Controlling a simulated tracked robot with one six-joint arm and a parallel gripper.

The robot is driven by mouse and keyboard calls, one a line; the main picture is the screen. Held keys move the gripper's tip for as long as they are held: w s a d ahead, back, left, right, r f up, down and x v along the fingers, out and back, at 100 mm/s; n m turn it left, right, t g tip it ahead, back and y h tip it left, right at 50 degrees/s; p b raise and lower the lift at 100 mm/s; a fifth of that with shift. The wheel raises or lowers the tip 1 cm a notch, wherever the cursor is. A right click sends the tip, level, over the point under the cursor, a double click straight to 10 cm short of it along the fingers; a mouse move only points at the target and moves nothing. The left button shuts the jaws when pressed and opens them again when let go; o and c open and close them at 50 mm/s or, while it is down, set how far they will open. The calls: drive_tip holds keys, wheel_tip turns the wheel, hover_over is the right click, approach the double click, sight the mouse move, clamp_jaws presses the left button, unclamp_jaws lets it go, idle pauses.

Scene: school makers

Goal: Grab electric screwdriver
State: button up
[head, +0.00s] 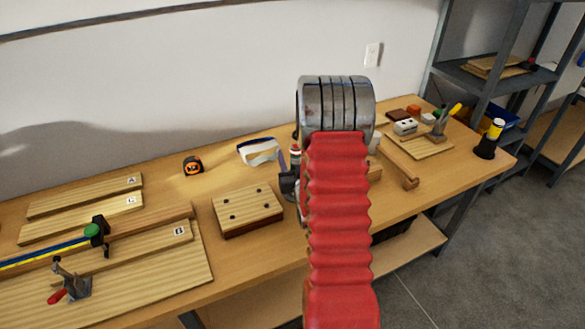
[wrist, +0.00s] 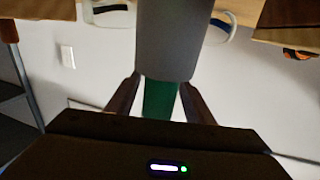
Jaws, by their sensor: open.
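My gripper (wrist: 160,82) is open in the wrist view, its dark fingers spread to either side. A large grey body (wrist: 178,38) with a green part (wrist: 160,100) fills the gap between and beyond them. It may be the electric screwdriver, but I cannot tell for sure, nor whether the fingers touch it.
A wooden block with holes (head: 247,209), safety goggles (head: 259,152) and a tape measure (head: 193,166) lie left of my arm. Boards and clamps crowd the table's left. A mallet (head: 402,170) and small parts lie right. Bare wood shows around the tape measure.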

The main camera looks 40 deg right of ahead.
clamp_jaws()
idle(0.5)
wheel_tip(320, 180, up, 10)
idle(0.9)
idle(0.5)
